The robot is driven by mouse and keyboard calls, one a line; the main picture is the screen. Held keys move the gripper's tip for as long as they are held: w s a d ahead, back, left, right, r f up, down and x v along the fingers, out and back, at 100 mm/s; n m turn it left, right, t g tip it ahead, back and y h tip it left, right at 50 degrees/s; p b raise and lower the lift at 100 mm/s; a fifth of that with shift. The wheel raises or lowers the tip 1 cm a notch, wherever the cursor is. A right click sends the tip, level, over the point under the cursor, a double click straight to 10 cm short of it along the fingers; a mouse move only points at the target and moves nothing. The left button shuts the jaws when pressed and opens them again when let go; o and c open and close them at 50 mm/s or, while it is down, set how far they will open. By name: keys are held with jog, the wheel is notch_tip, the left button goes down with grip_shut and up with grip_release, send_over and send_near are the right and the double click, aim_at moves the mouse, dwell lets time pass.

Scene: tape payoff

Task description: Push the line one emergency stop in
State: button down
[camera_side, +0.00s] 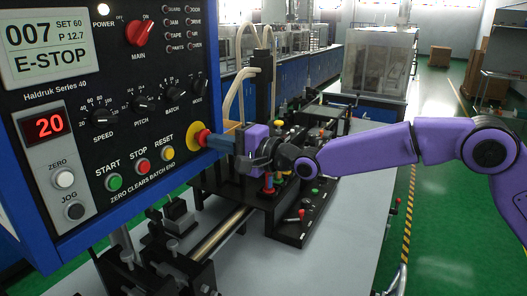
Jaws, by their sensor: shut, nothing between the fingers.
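The control panel (95,130) fills the left of the side view. Near its right edge is a red mushroom button (202,136) on a yellow base (192,134), the emergency stop that I can see; no "line one" label is readable. The panel's display (48,42) reads "E-STOP", with 007, SET 60 and P 12.7. My gripper (214,142) comes in from the right, its fingers shut and pointing left at the red button. The fingertips appear to be against the button's face. They partly cover it, so I cannot tell how deep it sits.
START (114,182), STOP (142,166) and RESET (167,153) buttons lie left of the mushroom button. A red MAIN knob (139,32) is above. Black machinery (290,215) stands on the bench below my gripper. Open green floor (450,200) is at the right.

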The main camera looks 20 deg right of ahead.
jog(key=v, duration=1.3)
jog(key=shift+d+r, duration=0.1)
jog(key=s+d+f+n+g+h, duration=0.35)
jog(key=s+d+f+n, duration=0.2)
jog(key=s, duration=0.35)
jog(key=s+d+f+n+g+h, duration=0.2)
jog(key=s+d+f+n+g, duration=0.3)
jog(key=s, duration=0.4)
jog(key=s+d+f+n+g+h, duration=0.2)
jog(key=s+d+n, duration=0.3)
jog(key=s+d, duration=0.3)
jog(key=s+d+f+n+g+h, duration=0.2)
jog(key=s+d+n+h, duration=0.3)
jog(key=s+d, duration=0.4)
jog(key=d+n, duration=0.1)
jog(key=d, duration=0.1)
jog(key=shift+s+d+f, duration=0.25)
jog(key=shift+d, duration=0.1)
